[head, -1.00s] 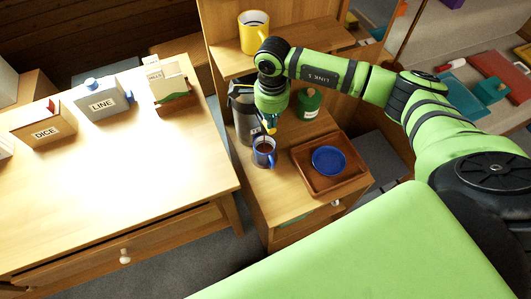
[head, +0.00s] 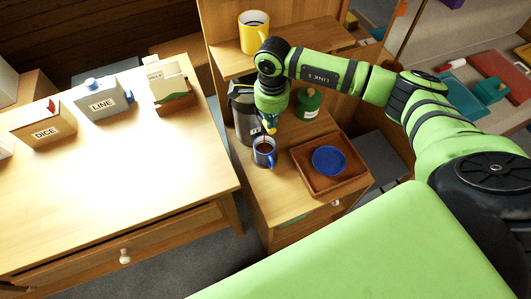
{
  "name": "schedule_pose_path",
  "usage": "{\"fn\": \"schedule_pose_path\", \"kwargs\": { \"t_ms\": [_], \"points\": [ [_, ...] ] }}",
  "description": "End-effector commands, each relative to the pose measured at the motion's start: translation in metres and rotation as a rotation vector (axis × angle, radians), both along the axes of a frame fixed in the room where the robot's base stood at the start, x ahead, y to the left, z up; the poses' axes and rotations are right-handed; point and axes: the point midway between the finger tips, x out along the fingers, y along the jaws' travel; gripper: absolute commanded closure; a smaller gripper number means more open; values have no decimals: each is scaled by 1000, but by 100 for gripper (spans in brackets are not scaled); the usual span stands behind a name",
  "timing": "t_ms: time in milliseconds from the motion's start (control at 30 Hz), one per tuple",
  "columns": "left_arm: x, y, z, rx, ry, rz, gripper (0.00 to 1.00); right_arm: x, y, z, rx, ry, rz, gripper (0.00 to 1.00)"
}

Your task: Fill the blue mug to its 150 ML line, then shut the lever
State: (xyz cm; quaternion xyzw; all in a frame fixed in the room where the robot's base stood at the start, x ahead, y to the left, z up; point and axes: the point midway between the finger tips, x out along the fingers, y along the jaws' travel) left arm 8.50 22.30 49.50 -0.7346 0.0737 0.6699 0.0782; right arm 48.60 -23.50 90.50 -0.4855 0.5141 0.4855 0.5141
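The blue mug (head: 262,159) stands upright on the low wooden cabinet, with dark brown liquid inside. Its 150 ML line cannot be made out. A grey and black dispenser (head: 243,117) stands just behind the mug, partly hidden by my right arm. My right gripper (head: 270,126) points down just above and behind the mug, close to the dispenser's front. A small yellow part shows at its tip. The lever cannot be made out clearly, and the fingers are too small to tell open from shut. My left gripper is out of view.
A brown tray (head: 350,181) with a blue saucer (head: 328,160) lies right of the mug. A green canister (head: 309,102) stands behind it. A yellow mug (head: 253,36) is on the upper shelf. The left table (head: 130,180) holds several labelled containers at its back.

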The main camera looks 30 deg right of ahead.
Motion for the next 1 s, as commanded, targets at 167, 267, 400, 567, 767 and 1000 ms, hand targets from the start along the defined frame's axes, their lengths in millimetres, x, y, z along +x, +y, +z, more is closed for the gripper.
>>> {"fn": "schedule_pose_path", "kwargs": {
  "t_ms": [167, 267, 400, 567, 767, 1000],
  "points": [
    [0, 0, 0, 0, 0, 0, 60, 0, 0, 0, 0, 0, 0, 100],
    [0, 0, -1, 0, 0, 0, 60, 0, 0, -1, 0, 0, 0, 100],
    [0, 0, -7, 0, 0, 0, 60, 0, 0, -7, 0, 0, 0, 100],
    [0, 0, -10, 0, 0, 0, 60, 0, 0, -11, 0, -1, 0, 100],
    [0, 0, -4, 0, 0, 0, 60, 0, 0, -1, 0, -1, 0, 100],
    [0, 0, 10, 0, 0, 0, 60, 0, 0, 23, 0, -1, 0, 100]
  ]
}}
